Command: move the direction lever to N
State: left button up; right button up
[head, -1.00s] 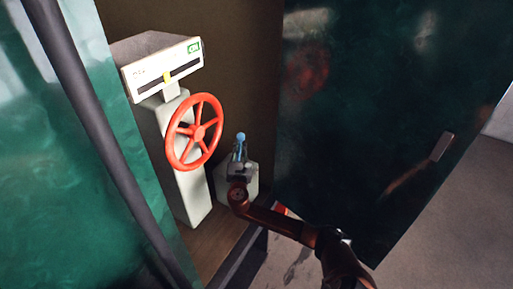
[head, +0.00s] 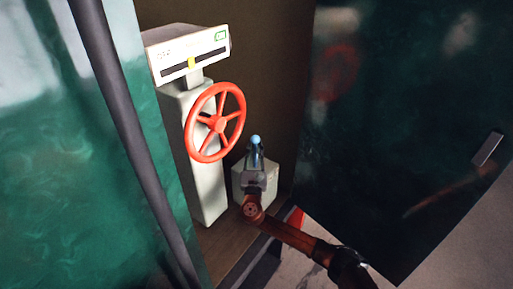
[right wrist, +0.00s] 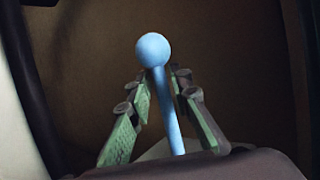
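A lever with a round light-blue knob (head: 255,140) stands on a pale box (head: 244,179) at the foot of the cab wall. It also shows in the right wrist view (right wrist: 153,50), where its blue rod runs down between my fingers and leans slightly. My right gripper (head: 256,160) is at this lever, its open fingers (right wrist: 162,90) either side of the rod, below the knob. Some gap shows beside the rod. Any position letters, including N, are not legible. My left gripper is not in view.
A red handwheel (head: 216,122) stands just left of the lever on a pale column (head: 205,195). Above it is a white scale panel (head: 190,55) with a yellow pointer and a green label. A dark green panel (head: 400,130) closes the right side; a dark pole (head: 120,115) crosses the left.

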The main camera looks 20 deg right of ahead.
jog(key=shift+o, duration=1)
jog(key=shift+s, duration=0.1)
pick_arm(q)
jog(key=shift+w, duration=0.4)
pick_arm(e)
jog(key=v, duration=1.1)
jog(key=shift+s+a, duration=0.2)
jog(key=shift+s, duration=0.1)
jog(key=shift+f, duration=0.15)
